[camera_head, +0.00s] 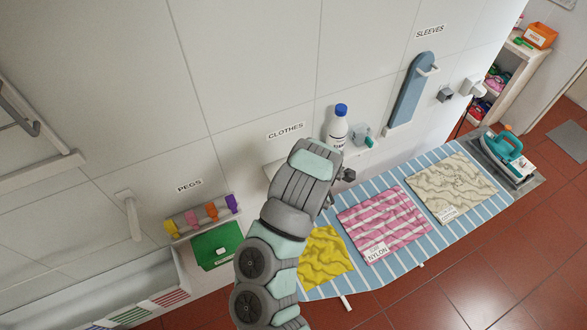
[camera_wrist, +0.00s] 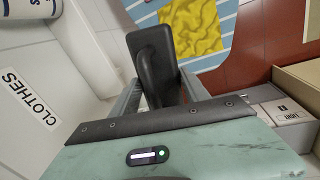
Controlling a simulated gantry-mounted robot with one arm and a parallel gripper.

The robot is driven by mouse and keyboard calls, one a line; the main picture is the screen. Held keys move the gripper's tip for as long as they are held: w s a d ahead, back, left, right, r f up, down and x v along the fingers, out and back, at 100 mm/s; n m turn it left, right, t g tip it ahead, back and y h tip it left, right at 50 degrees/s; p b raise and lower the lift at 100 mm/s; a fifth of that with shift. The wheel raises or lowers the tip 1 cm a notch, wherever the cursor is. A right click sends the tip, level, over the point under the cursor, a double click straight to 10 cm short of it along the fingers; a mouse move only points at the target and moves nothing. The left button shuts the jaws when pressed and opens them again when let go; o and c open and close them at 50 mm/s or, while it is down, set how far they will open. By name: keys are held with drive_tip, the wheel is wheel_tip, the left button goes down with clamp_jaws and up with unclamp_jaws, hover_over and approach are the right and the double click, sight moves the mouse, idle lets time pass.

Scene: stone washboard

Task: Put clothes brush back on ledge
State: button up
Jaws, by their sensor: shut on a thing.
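The dark clothes brush (camera_wrist: 150,48) is in the wrist view, between the fingers of my gripper (camera_wrist: 160,95), which is shut on it. I see no contact between brush and ledge.
A white bottle with a blue cap (camera_head: 338,128) and a small teal-and-grey item (camera_head: 361,135) stand right of my wrist. Pegs (camera_head: 203,214) are on the left. Below right, the striped board holds yellow cloth (camera_head: 325,257), pink striped cloth (camera_head: 384,222) and an iron (camera_head: 508,148).

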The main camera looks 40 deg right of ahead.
drive_tip(key=shift+n, duration=0.9)
drive_tip(key=s+d, duration=0.1)
drive_tip(key=d, duration=0.1)
drive_tip(key=s+d, duration=0.1)
drive_tip(key=d, duration=0.1)
drive_tip(key=shift+s+d, duration=0.1)
drive_tip(key=shift+s, duration=0.1)
drive_tip(key=shift+w+d+b, duration=0.1)
drive_tip(key=shift+d+b, duration=0.1)
drive_tip(key=shift+b, duration=0.1)
drive_tip(key=shift+w+d+b, duration=1.2)
drive_tip(key=shift+w+b, duration=0.5)
drive_tip(key=shift+w, duration=2.95)
drive_tip(key=shift+w+d+b, duration=1.2)
drive_tip(key=shift+w+b, duration=0.45)
drive_tip(key=shift+w, duration=2.95)
wheel_tip(320, 180, down, 6)
drive_tip(key=shift+f+p, duration=0.15)
drive_tip(key=shift+p, duration=0.9)
drive_tip(key=shift+w+d+f, duration=0.1)
drive_tip(key=shift+w+f, duration=0.1)
drive_tip(key=shift+f, duration=0.2)
